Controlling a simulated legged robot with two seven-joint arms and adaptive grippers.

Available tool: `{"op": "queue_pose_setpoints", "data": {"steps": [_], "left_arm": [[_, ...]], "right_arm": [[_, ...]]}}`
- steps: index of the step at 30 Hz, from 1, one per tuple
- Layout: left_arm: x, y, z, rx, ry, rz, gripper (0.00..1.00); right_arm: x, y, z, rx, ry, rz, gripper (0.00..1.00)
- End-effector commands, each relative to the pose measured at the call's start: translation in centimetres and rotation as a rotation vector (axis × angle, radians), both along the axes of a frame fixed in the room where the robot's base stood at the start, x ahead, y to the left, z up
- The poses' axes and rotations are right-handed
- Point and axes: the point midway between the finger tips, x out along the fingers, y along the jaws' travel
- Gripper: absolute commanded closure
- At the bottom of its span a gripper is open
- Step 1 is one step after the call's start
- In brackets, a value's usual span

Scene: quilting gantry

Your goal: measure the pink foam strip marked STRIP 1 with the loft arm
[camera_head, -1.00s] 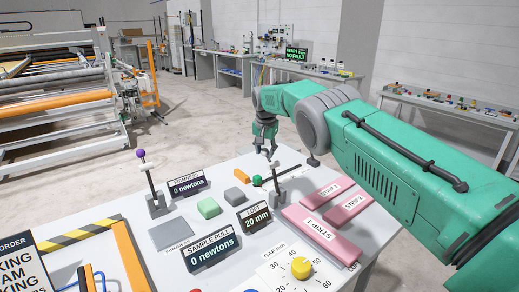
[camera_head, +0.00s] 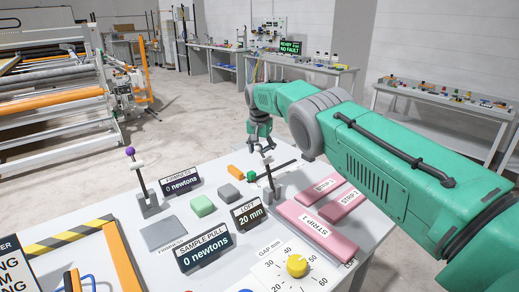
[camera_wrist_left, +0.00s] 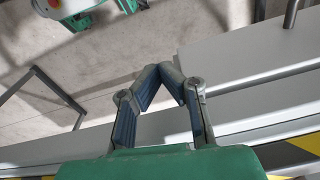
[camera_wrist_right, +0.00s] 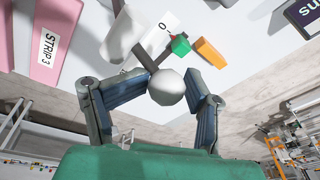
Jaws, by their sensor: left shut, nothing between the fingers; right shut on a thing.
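The pink foam strip marked STRIP 1 (camera_head: 316,232) lies flat on the table's right part, in front of two smaller strips. The loft arm (camera_head: 271,178) is a grey lever on a block beyond STRIP 1, with a pale ball knob (camera_wrist_right: 167,87) at its top. Its LOFT display (camera_head: 247,213) reads 20 mm. My right gripper (camera_head: 261,146) is at the top of the lever; in the right wrist view its fingers (camera_wrist_right: 167,90) are around the knob.
STRIP 2 (camera_head: 342,206) and another small strip (camera_head: 324,187) lie beside STRIP 1. A gap dial with a yellow knob (camera_head: 297,265) is in front. A green block (camera_head: 202,206), a grey block and a second lever with a purple knob (camera_head: 130,152) stand to the left.

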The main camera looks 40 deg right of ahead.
Motion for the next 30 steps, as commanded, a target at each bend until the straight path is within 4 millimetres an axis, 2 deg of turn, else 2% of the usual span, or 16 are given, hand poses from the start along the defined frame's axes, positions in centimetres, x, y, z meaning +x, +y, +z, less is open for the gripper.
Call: {"op": "queue_pose_setpoints", "data": {"steps": [19,23,30], "left_arm": [[-0.2,0.1,0.0,-0.001,-0.001,0.000,1.00],[-0.2,0.2,0.0,-0.002,-0.002,0.000,1.00],[-0.4,0.2,0.1,-0.002,-0.004,0.000,1.00]], "right_arm": [[0.4,1.0,1.2,0.003,-0.015,0.008,0.65],[0.1,1.2,3.0,0.001,-0.016,0.008,0.65],[-1.1,1.5,8.5,-0.005,-0.019,0.006,0.65]]}}
